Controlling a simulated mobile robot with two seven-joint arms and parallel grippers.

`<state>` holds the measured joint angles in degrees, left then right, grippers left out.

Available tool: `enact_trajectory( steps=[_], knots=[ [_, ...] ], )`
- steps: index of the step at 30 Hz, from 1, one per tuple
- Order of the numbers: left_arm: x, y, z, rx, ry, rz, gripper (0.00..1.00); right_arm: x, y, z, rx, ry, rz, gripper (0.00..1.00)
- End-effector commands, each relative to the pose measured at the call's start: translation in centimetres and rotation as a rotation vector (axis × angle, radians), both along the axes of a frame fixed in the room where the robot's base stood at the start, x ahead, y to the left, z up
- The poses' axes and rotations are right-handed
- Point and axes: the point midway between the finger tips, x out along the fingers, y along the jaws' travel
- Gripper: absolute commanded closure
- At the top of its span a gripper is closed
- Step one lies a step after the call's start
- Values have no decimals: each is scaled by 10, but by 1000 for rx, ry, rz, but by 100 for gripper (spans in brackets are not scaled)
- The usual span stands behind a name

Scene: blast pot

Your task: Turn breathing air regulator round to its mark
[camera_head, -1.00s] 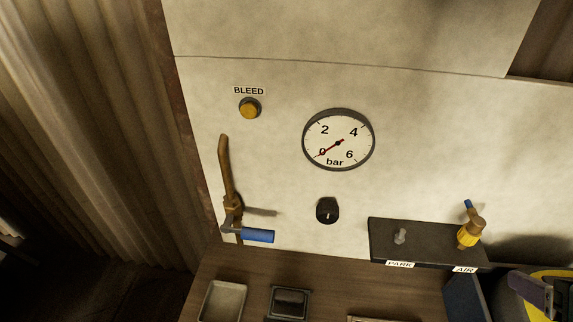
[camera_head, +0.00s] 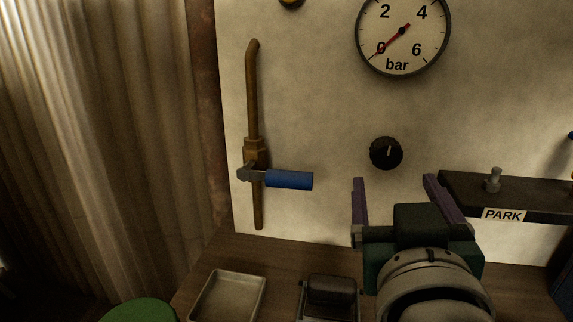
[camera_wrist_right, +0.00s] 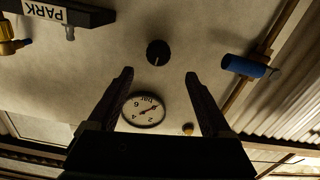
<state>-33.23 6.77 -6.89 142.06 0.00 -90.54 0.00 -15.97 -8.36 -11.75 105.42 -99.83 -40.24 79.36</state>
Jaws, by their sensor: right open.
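The breathing air regulator is taken to be the black round knob (camera_head: 386,153) with a pale pointer line, on the pale wall panel under the gauge (camera_head: 403,32). The gauge's red needle points near 0 bar. My right gripper (camera_head: 393,183) is open and empty, just below and in front of the knob, not touching it. In the right wrist view the knob (camera_wrist_right: 158,52) shows beyond and between the two open fingers (camera_wrist_right: 159,76). No mark around the knob can be made out. My left gripper is not in view.
A pipe valve with a blue handle (camera_head: 289,180) sticks out left of the knob. A dark shelf (camera_head: 545,203) labelled PARK, with a grey peg (camera_head: 493,179), is at right. A metal tray (camera_head: 228,296) and a dark box (camera_head: 330,298) sit on the wooden bench (camera_head: 270,255).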

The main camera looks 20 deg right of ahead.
Motion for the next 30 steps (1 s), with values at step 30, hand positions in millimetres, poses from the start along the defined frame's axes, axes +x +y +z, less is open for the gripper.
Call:
enact_trajectory(
  steps=[30],
  knots=[
    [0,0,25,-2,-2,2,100,75,-48,2,0,2,-4,31]
  ],
)
